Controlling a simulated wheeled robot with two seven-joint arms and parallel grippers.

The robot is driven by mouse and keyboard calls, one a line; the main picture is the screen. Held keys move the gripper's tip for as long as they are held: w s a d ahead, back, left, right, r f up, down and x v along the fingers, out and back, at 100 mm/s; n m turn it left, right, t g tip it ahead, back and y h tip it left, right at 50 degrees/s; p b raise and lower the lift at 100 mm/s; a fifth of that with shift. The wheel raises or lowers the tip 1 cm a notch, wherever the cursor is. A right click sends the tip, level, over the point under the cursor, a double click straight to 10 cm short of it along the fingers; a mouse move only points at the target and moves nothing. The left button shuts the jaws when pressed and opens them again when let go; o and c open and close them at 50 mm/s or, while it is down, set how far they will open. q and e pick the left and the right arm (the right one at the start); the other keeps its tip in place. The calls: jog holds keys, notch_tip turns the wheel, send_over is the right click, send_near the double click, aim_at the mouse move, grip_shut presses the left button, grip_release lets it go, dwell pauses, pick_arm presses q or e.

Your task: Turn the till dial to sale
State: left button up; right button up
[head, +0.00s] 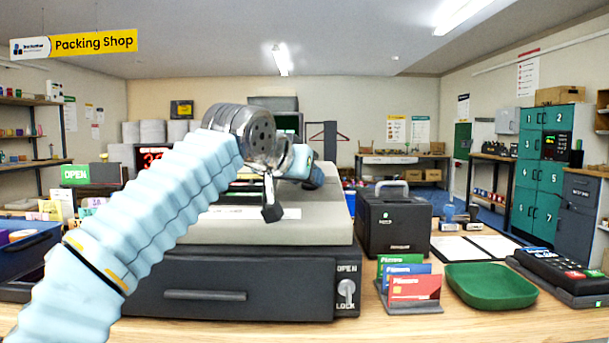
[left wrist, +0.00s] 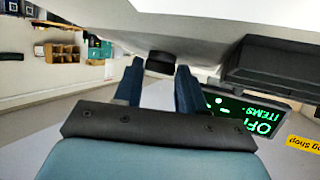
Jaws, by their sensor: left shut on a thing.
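The grey till (head: 325,232) stands on the wooden counter in front of me, with a dark cash drawer (head: 205,295) below. My left arm reaches across the till from the left, and my left gripper (head: 316,177) is over its upper part. My right gripper is not in view.
An OPEN/LOCK key switch (head: 347,290) is on the drawer front. To the right are a black box (head: 393,222), a card stand (head: 412,308), a green tray (head: 490,287) and a card terminal (head: 560,270). A dark housing (left wrist: 275,68) is close beside the gripper.

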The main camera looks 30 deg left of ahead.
pick_arm(q)
jog(key=m+h+p, duration=0.1)
jog(key=m, duration=0.1)
jog(key=m+h, duration=0.1)
jog(key=h, duration=0.1)
jog(key=shift+a+r+m+g+p, duration=0.2)
jog(key=shift+a+m+g+p, duration=0.1)
jog(key=shift+a+m+p, duration=0.1)
jog(key=shift+w+a+m+h, duration=0.15)
jog(key=shift+m+h, duration=0.65)
jog(key=shift+h, duration=0.2)
jog(key=shift+a+m+g+h, duration=0.2)
jog(key=shift+m+g+h, duration=0.65)
jog(key=shift+m, duration=0.35)
jog(key=o, duration=1)
